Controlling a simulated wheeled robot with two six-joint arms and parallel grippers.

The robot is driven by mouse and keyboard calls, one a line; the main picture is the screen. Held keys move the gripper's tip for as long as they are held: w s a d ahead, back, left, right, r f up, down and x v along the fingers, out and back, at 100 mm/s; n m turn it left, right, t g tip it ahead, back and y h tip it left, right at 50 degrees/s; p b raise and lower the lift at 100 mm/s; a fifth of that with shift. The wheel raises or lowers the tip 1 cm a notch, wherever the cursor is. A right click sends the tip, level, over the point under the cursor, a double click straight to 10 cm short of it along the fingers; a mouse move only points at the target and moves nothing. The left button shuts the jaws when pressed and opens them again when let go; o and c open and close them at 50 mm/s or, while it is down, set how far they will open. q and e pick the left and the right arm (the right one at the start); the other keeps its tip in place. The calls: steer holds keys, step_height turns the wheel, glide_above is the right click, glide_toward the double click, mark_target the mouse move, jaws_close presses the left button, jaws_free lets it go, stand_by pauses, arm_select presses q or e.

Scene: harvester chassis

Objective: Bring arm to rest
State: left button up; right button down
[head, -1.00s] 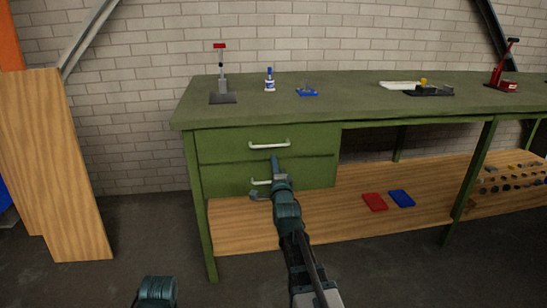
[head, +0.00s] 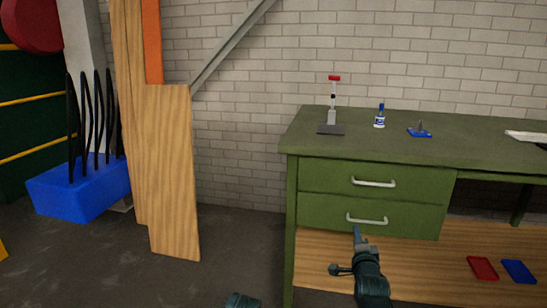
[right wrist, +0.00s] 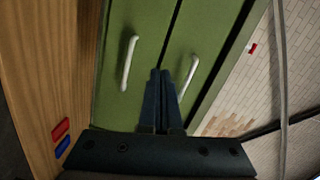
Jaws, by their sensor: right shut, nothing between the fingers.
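My right gripper (head: 357,236) is in front of the lower drawer of the green workbench (head: 470,146), just under its white handle (head: 367,220) in the head view. In the right wrist view its two dark fingers (right wrist: 161,100) are together with nothing between them. They point at the green drawer fronts, with one white handle on each side. Whether the fingertips touch the drawer front cannot be told. Both drawers look closed. A dark piece of my own arm (head: 243,300) shows at the bottom edge of the head view. My left gripper is not seen.
On the bench stand a red-topped tool (head: 333,105), a small bottle (head: 380,116) and a blue item (head: 420,132). Red (head: 483,268) and blue (head: 518,271) trays lie on the lower shelf. Wooden boards (head: 172,170) and a blue bin (head: 80,188) stand left. Floor between is clear.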

steer(key=s+a+f+n+g+y, duration=0.2)
steer(key=s+a+f+n+g, duration=0.15)
steer(key=a+f+n, duration=0.35)
steer(key=s+a+f+n+g+y, duration=0.25)
steer(key=a+f+n+g, duration=0.2)
steer(key=a+f, duration=0.4)
steer(key=s+a+f+n+g+h, duration=0.1)
steer(key=s+a+f+n+g, duration=0.15)
steer(key=s, duration=0.35)
steer(key=s+a+f+n+g+h, duration=0.1)
steer(key=s+a+n+g, duration=0.25)
steer(key=s, duration=0.35)
steer(key=s+a+f+n+g, duration=0.2)
steer(key=s+n+g, duration=0.15)
steer(key=s, duration=0.25)
step_height(320, 180, up, 39)
steer(key=p, duration=3.8)
steer(key=shift+s+d+f, duration=0.15)
steer(key=shift+f, duration=0.05)
